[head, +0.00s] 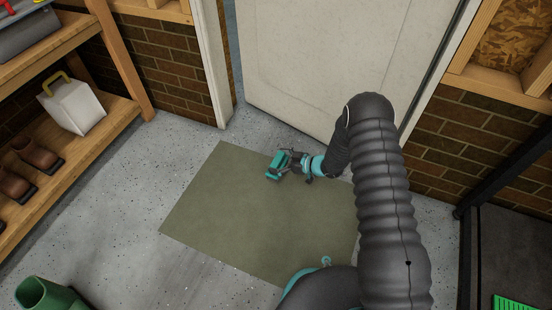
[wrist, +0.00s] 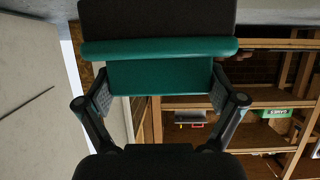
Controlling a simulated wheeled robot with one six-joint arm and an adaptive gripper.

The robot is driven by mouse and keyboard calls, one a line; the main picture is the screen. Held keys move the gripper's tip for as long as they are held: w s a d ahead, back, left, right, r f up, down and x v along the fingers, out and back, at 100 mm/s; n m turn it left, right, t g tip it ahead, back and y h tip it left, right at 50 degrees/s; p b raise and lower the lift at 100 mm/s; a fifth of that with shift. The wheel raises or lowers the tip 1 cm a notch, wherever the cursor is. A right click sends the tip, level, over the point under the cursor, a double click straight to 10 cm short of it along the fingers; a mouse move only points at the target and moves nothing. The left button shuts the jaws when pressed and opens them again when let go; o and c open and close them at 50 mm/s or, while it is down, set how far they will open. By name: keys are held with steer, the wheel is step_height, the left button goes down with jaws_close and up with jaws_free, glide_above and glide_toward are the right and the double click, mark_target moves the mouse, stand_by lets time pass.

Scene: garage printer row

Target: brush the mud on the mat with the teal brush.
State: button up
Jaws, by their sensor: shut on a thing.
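The olive-green mat (head: 215,215) lies flat on the floor in front of the door. My gripper (head: 290,166) is over the mat's far part in the head view, shut on the teal brush (head: 275,167). In the wrist view, the brush's teal block (wrist: 160,76) sits between my two fingers (wrist: 160,92), with a wide teal bar and a dark broad part beyond it. I cannot make out distinct mud on the mat. My arm hides the mat's right part, and I cannot tell whether the brush touches the mat.
A pale door (head: 310,65) stands just beyond the mat. A wooden shelf (head: 110,110) on the left holds brown boots (head: 35,153) and a white container (head: 75,105). A green boot-like object (head: 42,293) is at lower left. A dark rack (head: 500,240) stands at right. Floor left of the mat is clear.

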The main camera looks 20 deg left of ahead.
steer(key=shift+r+p, duration=0.45)
steer(key=shift+r, duration=0.8)
